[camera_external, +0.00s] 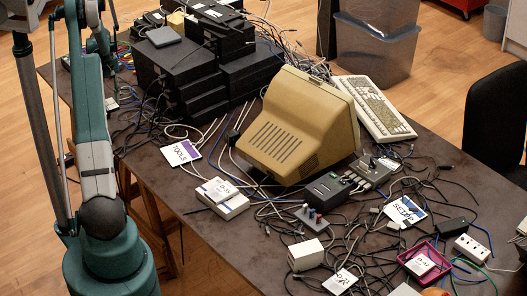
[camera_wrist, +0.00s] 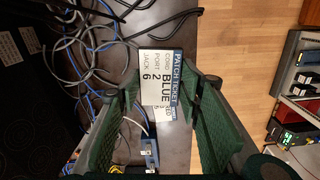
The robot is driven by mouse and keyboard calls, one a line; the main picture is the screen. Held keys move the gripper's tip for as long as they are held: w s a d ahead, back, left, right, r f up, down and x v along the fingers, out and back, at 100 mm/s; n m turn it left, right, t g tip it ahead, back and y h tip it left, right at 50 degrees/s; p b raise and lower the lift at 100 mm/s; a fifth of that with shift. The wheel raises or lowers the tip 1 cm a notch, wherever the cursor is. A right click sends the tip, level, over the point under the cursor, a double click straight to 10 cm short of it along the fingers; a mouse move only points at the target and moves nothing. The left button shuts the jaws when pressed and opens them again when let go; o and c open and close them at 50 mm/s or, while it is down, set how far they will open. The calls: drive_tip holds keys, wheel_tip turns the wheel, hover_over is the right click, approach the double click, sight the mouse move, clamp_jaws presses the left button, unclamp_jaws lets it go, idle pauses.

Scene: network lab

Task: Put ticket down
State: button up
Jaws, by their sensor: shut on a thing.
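The patch ticket (camera_wrist: 152,76) is a white card with a blue header strip, reading cord blue, port 2, jack 6. My gripper (camera_wrist: 160,90) has its green-padded fingers on either side of the ticket and is shut on it. The ticket's printed face is toward the wrist camera. Part of another printed white piece shows just below the ticket, mostly hidden. In the external view my gripper is around the upper left, by the table's far left end, and the ticket cannot be made out there.
Blue and grey cables (camera_wrist: 92,75) lie left of the ticket. The dark table (camera_external: 165,190) holds black boxes (camera_external: 180,75), a beige monitor (camera_external: 295,125), a keyboard (camera_external: 372,107), several cards and a pink tray (camera_external: 428,270). Cables cover much of it. Wooden floor (camera_wrist: 240,40) shows beyond the edge.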

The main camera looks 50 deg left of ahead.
drive_tip(key=w+d, duration=0.4)
drive_tip(key=d, duration=0.4)
drive_tip(key=w+d, duration=0.5)
drive_tip(key=d, duration=0.4)
drive_tip(key=r+n, duration=0.1)
hover_over(182, 152)
drive_tip(key=shift+w+r+p, duration=0.1)
drive_tip(key=shift+r+p, duration=0.1)
drive_tip(key=shift+p, duration=0.1)
drive_tip(key=shift+f+b, duration=0.45)
drive_tip(key=shift+f, duration=2.7)
drive_tip(key=shift+f+b, duration=0.3)
drive_tip(key=shift+f, duration=1.6)
drive_tip(key=shift+f, duration=0.1)
